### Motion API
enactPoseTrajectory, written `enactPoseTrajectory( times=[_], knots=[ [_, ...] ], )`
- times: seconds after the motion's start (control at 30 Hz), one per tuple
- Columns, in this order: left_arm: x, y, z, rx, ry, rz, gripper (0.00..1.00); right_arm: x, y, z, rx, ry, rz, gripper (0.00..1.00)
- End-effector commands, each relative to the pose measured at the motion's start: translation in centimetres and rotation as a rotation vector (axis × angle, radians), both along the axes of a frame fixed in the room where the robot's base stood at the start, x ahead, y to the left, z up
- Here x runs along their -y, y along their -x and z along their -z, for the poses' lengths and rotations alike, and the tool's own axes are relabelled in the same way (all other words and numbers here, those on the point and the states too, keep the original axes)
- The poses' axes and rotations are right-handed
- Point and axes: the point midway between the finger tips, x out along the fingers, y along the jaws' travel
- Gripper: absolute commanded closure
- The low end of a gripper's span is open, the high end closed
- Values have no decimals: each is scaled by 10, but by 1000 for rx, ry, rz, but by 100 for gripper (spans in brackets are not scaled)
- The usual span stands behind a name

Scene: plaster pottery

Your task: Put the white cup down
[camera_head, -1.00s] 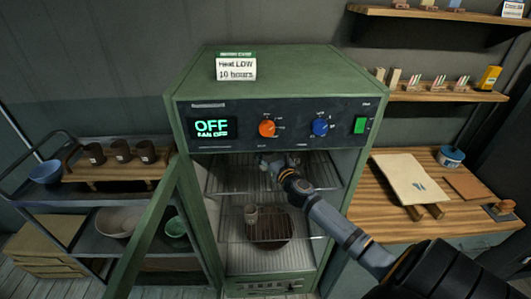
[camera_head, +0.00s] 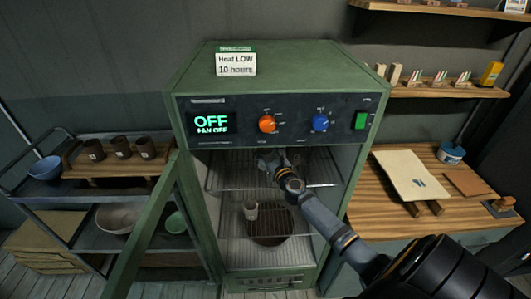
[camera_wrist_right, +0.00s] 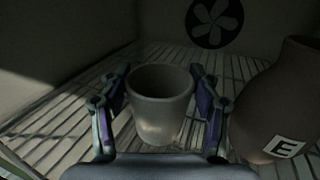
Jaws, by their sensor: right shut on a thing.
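The white cup (camera_wrist_right: 160,110) stands upright between the fingers of my right gripper (camera_wrist_right: 162,88) in the right wrist view. The fingers are shut on it from both sides. The cup is over the wire rack; I cannot tell if its base touches the wires. In the head view my right gripper (camera_head: 269,160) reaches into the green cabinet (camera_head: 280,68) at the upper rack (camera_head: 228,176). The front panel and my arm hide the held cup there. My left gripper is not in view.
A brown vessel labelled E (camera_wrist_right: 275,105) stands close right of the cup. A fan opening (camera_wrist_right: 214,22) is in the back wall. A small pale cup (camera_head: 250,210) and a dark round thing (camera_head: 270,228) sit lower in the cabinet. The open green door (camera_head: 145,225) is on the left.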

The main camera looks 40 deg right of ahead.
Motion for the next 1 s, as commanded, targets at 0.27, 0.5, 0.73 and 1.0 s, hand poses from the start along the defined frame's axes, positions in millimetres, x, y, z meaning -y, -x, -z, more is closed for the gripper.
enactPoseTrajectory(
  times=[0.27,0.5,0.73,1.0],
  knots=[
    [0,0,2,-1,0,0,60,0,0,2,0,0,0,16],
    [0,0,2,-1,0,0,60,0,0,2,0,0,0,14],
    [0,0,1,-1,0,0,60,-2,12,1,-2,2,0,14],
    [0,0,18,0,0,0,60,-15,76,5,-5,4,-6,14]
  ],
)
